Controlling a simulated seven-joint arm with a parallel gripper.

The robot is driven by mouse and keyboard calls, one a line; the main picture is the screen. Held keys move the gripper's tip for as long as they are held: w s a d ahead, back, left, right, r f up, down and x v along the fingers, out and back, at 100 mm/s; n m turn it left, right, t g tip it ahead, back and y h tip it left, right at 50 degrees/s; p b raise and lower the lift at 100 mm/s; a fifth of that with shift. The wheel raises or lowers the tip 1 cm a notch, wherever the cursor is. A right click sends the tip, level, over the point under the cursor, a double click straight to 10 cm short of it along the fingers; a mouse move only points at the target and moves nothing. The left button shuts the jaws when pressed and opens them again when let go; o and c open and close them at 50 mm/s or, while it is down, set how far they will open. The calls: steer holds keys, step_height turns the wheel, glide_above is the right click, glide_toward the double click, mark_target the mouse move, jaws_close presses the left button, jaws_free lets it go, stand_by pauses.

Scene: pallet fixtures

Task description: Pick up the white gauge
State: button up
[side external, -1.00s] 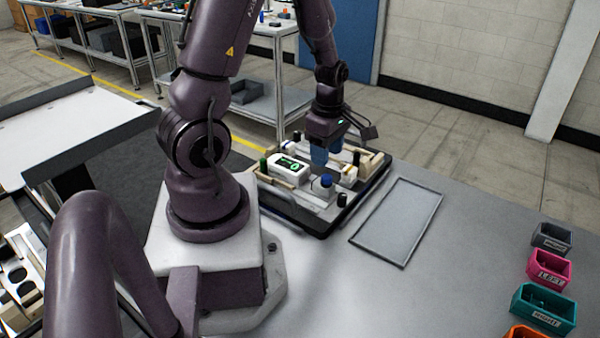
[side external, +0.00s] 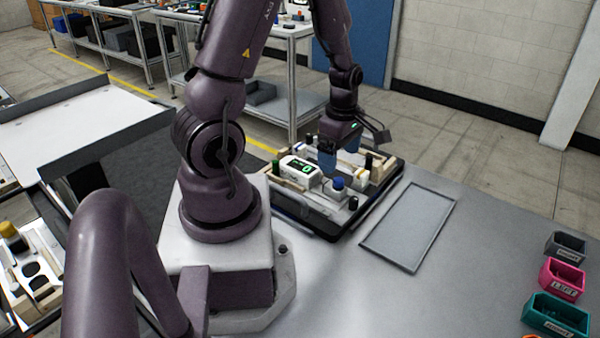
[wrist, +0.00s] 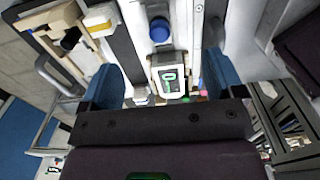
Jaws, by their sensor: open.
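The white gauge (side external: 301,172) is a white box with a dark screen and a green digit. It sits at the near left part of the black pallet (side external: 318,224). In the wrist view the gauge (wrist: 171,78) shows between the fingers, with its screen facing the camera. My gripper (side external: 339,158) has blue fingers and hangs over the pallet, to the right of the gauge in the side view. Its fingers are apart and empty, and in the wrist view my gripper (wrist: 163,80) spans wider than the gauge. I see no contact with it.
A blue-topped part (side external: 338,184) stands on the pallet near the gauge, among dark posts and wooden blocks. An empty grey framed tray (side external: 408,228) lies to the right. Small bins, including a pink bin (side external: 562,279), stand at far right. The table between is clear.

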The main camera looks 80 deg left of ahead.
steer(key=s+a+r, duration=0.1)
steer(key=s+a, duration=0.1)
steer(key=a, duration=0.1)
step_height(320, 180, up, 3)
steer(key=m, duration=3.6)
glide_above(299, 165)
step_height(299, 165, down, 12)
steer(key=shift+f, duration=0.2)
